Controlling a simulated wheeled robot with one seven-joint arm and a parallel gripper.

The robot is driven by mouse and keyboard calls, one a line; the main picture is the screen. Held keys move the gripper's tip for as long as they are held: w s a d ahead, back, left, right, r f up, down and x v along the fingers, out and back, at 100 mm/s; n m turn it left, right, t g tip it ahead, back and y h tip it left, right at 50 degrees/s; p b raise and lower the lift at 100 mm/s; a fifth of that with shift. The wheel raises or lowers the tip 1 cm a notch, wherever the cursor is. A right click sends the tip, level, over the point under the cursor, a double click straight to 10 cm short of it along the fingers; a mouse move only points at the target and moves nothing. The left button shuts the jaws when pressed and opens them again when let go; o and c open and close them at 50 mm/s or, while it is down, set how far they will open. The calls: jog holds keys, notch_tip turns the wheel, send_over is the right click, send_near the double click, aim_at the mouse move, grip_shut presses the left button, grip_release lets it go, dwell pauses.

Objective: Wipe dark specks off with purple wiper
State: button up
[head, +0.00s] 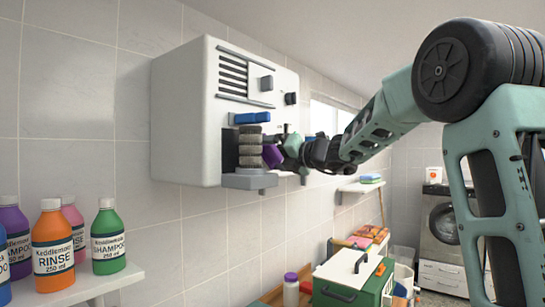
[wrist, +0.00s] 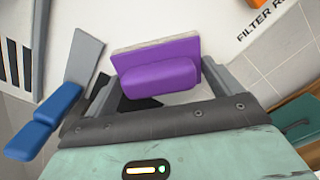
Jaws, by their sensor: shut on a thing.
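The purple wiper (head: 272,155) is at the front of a white wall-mounted cabinet in the head view. In the wrist view the purple wiper (wrist: 155,75) sits between my fingers, with a thin pale pad along its far edge. My gripper (head: 284,150) is shut on it; it also shows in the wrist view (wrist: 160,88). The pad faces a pale surface, but I cannot tell whether it touches. I cannot make out dark specks in either view; the wiper and gripper hide part of the surface.
The white cabinet (head: 185,115) has vents, knobs, a blue bar (head: 252,117), a grey fuzzy stack (head: 250,148) and a grey ledge (head: 250,180) close to my gripper. Bottles (head: 53,248) stand on a shelf at lower left. A green box (head: 352,280) is below.

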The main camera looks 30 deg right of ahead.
aim_at(272, 167)
notch_tip(272, 167, up, 2)
jog(key=shift+r+p, duration=0.25)
jog(key=shift+p, duration=0.45)
jog(key=shift+f+b, duration=3.05)
jog(key=shift+f, duration=0.15)
jog(key=shift+r, duration=0.1)
jog(key=shift+b+v, duration=0.35)
jog(key=shift+v, duration=2.6)
jog(key=shift+s, duration=0.1)
jog(key=shift+v, duration=1.45)
